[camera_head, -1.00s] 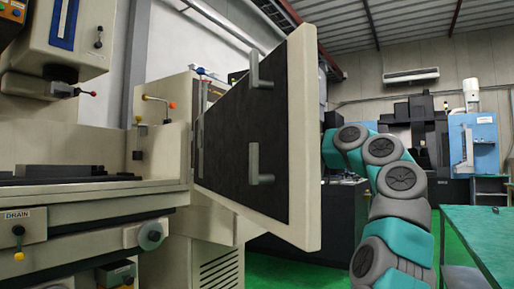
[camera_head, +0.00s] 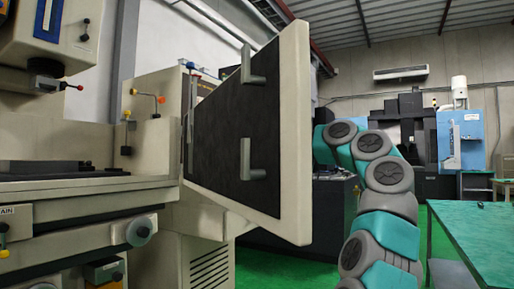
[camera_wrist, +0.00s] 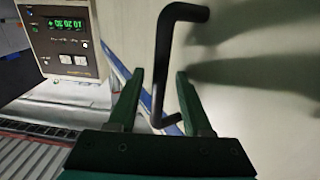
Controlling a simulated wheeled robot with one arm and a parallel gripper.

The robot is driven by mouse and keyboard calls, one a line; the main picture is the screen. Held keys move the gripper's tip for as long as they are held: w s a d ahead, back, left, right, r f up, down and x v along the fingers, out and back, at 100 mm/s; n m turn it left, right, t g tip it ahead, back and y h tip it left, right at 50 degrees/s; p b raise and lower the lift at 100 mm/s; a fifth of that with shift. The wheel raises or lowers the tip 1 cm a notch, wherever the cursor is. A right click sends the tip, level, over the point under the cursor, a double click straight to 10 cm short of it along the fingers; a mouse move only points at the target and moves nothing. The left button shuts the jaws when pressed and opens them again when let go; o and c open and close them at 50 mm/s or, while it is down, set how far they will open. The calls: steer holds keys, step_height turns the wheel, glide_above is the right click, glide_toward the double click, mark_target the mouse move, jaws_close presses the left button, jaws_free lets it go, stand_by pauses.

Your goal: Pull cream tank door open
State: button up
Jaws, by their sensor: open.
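The cream tank door (camera_head: 292,130) stands swung out from the cream machine in the head view, its dark inner panel (camera_head: 222,140) facing me. Two grey L-shaped brackets (camera_head: 250,160) sit on that panel. In the wrist view the door's pale outer face (camera_wrist: 255,50) fills the right side. A dark bent bar handle (camera_wrist: 160,70) stands off it. My gripper (camera_wrist: 160,73) is open, with one green finger on each side of the handle and visible gaps between. In the head view the door hides my gripper.
The machine's table (camera_head: 70,184) and drain panel are at left. A green-topped bench (camera_head: 480,235) stands at lower right, near my arm. A blue and black machine (camera_head: 458,140) is behind. Green floor shows between the door and the bench. A control box with a lit display (camera_wrist: 68,35) shows in the wrist view.

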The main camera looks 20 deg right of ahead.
steer(key=shift+s+d, duration=0.1)
steer(key=v, duration=0.7)
steer(key=shift+s+d+b, duration=0.2)
steer(key=shift+s+b, duration=0.05)
steer(key=shift+b, duration=0.15)
steer(key=shift+d, duration=0.1)
